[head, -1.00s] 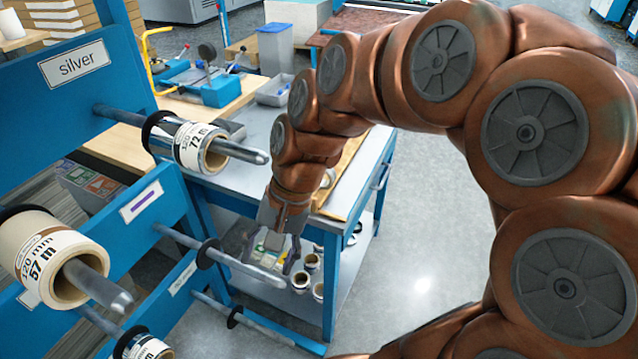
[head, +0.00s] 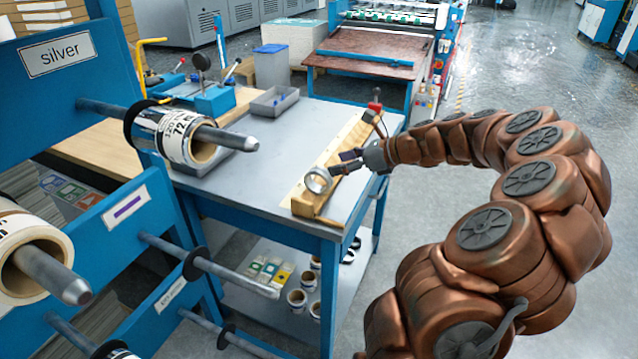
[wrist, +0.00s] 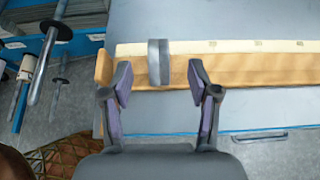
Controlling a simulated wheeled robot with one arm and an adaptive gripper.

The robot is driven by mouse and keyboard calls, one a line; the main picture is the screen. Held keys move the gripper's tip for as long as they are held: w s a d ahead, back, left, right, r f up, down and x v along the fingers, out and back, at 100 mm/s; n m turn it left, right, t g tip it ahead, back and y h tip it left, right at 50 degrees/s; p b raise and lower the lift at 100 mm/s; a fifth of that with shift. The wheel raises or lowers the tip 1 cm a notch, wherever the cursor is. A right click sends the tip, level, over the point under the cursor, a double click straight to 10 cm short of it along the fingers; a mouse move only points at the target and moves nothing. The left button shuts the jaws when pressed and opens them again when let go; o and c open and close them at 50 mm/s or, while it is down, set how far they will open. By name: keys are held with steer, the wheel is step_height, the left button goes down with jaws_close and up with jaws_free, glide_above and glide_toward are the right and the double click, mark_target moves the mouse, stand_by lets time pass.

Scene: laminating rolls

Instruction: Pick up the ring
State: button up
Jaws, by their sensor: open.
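The ring (head: 318,181) is a silver metal band near the front end of the wooden block (head: 334,192) on the grey table. In the wrist view the ring (wrist: 159,62) stands across the wooden strip, ahead of and between my two fingers. My gripper (head: 343,163) is open beside the ring, above the table's right side. In the wrist view my gripper (wrist: 158,84) has its fingers spread wide, with nothing seen between the pads but the ring just beyond or level with the tips. I cannot tell the exact depth gap.
A blue rack with rods and film rolls (head: 178,137) stands at the left. A grey bin (head: 274,101) and a blue-lidded container (head: 271,66) stand at the table's back. A red-topped tool (head: 375,103) is near the block's far end. The table's middle is clear.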

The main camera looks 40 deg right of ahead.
mark_target(320, 169)
steer(key=shift+x, duration=3.75)
steer(key=shift+s+a, duration=0.1)
jaws_close()
